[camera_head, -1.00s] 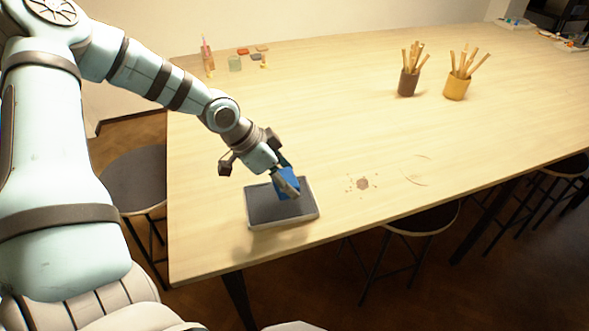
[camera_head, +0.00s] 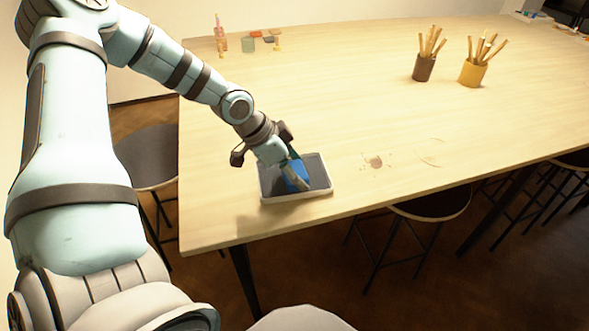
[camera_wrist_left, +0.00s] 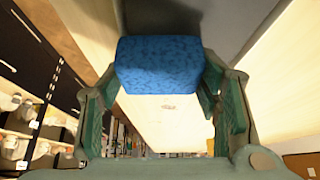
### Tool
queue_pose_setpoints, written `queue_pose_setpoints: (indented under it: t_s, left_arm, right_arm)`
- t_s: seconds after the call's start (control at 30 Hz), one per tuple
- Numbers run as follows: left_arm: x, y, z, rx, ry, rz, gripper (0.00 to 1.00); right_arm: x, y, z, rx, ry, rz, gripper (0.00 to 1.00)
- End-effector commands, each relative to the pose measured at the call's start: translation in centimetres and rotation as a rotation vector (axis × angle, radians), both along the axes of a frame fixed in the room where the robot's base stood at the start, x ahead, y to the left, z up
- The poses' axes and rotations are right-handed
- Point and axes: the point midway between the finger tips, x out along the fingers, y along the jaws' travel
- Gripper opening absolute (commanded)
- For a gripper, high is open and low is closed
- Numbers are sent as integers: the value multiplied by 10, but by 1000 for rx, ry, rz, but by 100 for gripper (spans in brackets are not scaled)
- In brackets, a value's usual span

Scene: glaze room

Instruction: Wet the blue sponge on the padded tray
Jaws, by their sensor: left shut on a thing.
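The blue sponge (camera_head: 296,174) is held between the fingers of my left gripper (camera_head: 297,184), which is shut on it over the tray. The padded tray (camera_head: 327,188) has a dark grey pad and a pale rim and lies near the table's front edge. In the left wrist view the blue sponge (camera_wrist_left: 158,65) sits between the two fingers, with the grey pad just beyond it. I cannot tell whether the sponge touches the pad. My right gripper is not in view.
A brown cup (camera_head: 424,68) and a yellow cup (camera_head: 472,73) with wooden tools stand farther back on the table (camera_head: 350,110). Small items and a pinkish bottle (camera_head: 220,36) are at the back left. Reddish crumbs (camera_head: 375,162) lie right of the tray. Stools stand around the table.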

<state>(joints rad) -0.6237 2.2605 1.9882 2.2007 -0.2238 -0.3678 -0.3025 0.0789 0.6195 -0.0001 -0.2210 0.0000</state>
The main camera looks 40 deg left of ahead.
Motion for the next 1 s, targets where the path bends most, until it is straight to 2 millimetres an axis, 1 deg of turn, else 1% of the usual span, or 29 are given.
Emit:
queue_pose_setpoints:
  t_s: [0.5,1.0]
  left_arm:
    - [0,0,-5,0,0,0,35]
    - [0,0,-5,-1,-1,0,35]
  right_arm:
    - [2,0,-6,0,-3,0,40]
    - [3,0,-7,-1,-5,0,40]
